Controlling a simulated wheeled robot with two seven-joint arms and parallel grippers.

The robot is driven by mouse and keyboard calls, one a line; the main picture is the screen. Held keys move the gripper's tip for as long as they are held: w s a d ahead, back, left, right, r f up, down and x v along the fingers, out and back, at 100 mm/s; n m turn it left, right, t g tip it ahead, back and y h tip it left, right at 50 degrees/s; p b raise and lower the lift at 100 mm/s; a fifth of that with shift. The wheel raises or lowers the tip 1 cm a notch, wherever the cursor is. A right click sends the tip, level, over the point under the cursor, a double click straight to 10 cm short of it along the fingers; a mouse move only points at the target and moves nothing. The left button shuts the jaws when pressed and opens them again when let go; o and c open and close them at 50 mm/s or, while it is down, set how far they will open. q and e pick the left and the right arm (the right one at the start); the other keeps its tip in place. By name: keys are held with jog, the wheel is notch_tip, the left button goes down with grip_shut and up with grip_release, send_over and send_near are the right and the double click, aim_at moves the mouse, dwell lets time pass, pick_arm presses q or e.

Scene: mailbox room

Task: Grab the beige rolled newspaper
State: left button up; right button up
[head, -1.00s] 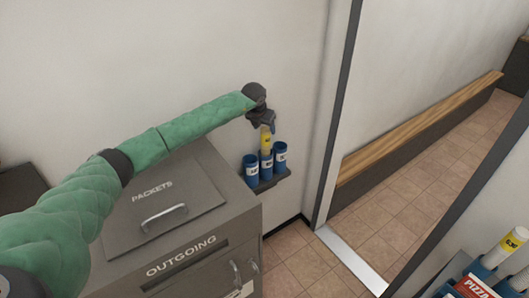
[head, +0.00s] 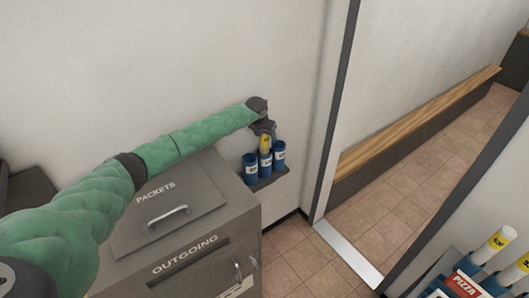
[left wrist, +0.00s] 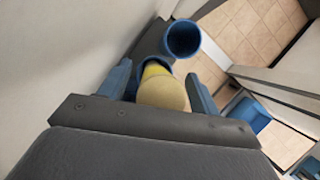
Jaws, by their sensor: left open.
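The beige rolled newspaper (left wrist: 162,92) with a yellow band stands in a blue tube on the wall shelf. In the head view its yellow part (head: 265,144) shows above the middle tube (head: 265,163). My left gripper (head: 267,130) is just above the tubes, at the top of the roll. In the left wrist view the open left gripper (left wrist: 160,88) has one finger on each side of the roll's round end. I cannot tell whether the fingers touch it. My right gripper is not in view.
Blue tubes stand on both sides (head: 250,168) (head: 279,155) of the roll, close to the fingers. The grey outgoing mail cabinet (head: 205,225) is left of the shelf. A door frame (head: 340,110) is to the right. More rolls (head: 497,241) stand in blue tubes at lower right.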

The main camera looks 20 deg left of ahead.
pick_arm(q)
jog(key=shift+c, duration=0.2)
grip_shut()
jog(key=shift+r, duration=0.1)
